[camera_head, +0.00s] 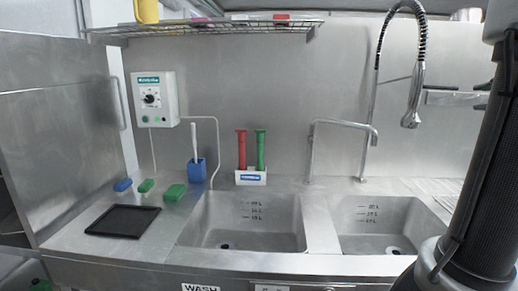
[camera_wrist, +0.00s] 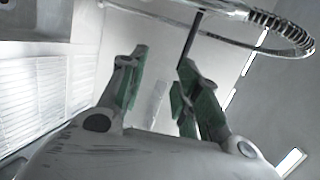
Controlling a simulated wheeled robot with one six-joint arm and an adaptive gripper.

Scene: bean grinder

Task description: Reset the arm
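My gripper (camera_wrist: 163,65) shows in the wrist view with its two green-padded fingers apart. It is open, and nothing shows between the fingers. A coiled spray hose (camera_wrist: 275,30) passes beyond the fingertips at the upper right of that view; I cannot tell how far off it is. In the head view a dark part of my arm stands along the right edge, in front of the right sink. My gripper is not in the head view. No bean grinder is recognisable in either view.
The head view shows a left sink (camera_head: 240,222), a right sink (camera_head: 385,228), a tap (camera_head: 342,126) and a spring sprayer (camera_head: 413,100). A black tray (camera_head: 124,221), green and blue blocks, a blue brush holder (camera_head: 197,171) and red and green handles stand left. A wire shelf (camera_head: 205,27) hangs above.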

